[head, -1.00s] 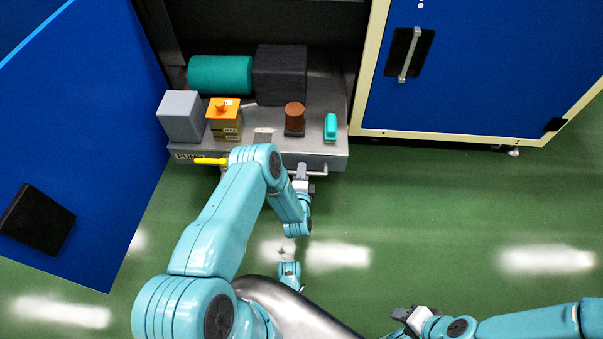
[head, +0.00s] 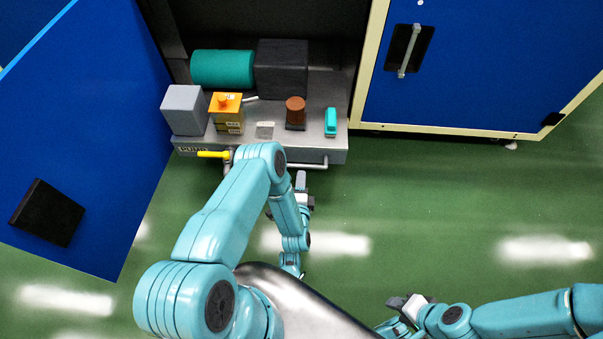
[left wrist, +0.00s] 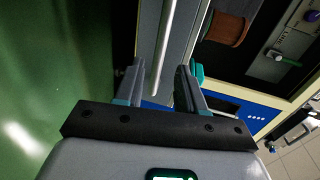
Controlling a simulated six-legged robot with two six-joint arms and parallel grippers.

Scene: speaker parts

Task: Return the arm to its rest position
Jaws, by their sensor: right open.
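My left gripper (head: 301,182) is in front of the grey pump platform, just below its front bar handle (head: 308,164) in the head view. In the left wrist view (left wrist: 158,78) its two fingers stand apart with nothing held between them. The metal bar (left wrist: 166,45) shows beyond the fingers, and I cannot tell the exact gap. My left arm is bent at the elbow over the platform's front edge. My right gripper (head: 402,303) is low at the right of the head view, open over the green floor and away from everything.
The platform (head: 240,148) carries a teal cylinder (head: 222,69), dark block (head: 282,68), grey box (head: 185,110), orange-topped switch (head: 226,104), brown knob (head: 296,111) and teal switch (head: 331,122). A yellow lever (head: 212,154) is in front. The open blue door (head: 85,150) stands left.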

